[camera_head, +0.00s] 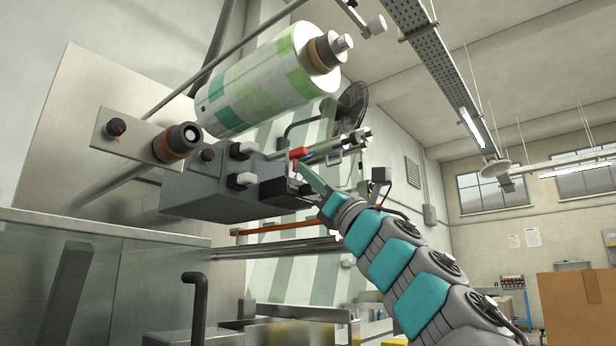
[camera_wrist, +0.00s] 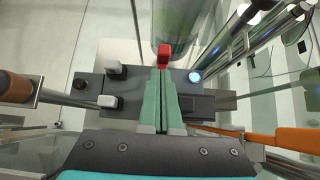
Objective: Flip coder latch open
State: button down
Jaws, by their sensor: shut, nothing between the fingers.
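The coder is a grey box (camera_head: 205,191) on the machine's side, below the film roll. It also shows from above in the wrist view (camera_wrist: 130,85). A red latch tab (camera_head: 299,153) stands at its edge; in the wrist view the red tab (camera_wrist: 165,52) is just beyond my fingertips. My gripper (camera_wrist: 162,70) is shut and empty, its green fingers together and pointing at the red tab. In the head view my gripper (camera_head: 302,170) reaches up from the lower right to the tab. I cannot tell whether the fingertips touch it.
A green and white film roll (camera_head: 265,85) hangs above the coder. White-capped knobs (camera_head: 241,149) stand on the box. An orange bar (camera_head: 272,228) and metal rollers run below. A cardboard box (camera_head: 575,305) is at the far right.

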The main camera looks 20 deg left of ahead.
notch_tip(320, 180, down, 3)
jog(key=shift+w+r+b, duration=0.1)
jog(key=shift+b, duration=0.85)
jog(key=shift+d+f+b, duration=0.1)
jog(key=shift+f+b, duration=0.2)
jog(key=b, duration=0.4)
send_near(309, 192)
jog(key=s, duration=0.2)
jog(key=shift+s+d, duration=0.25)
jog(key=shift+d, duration=0.05)
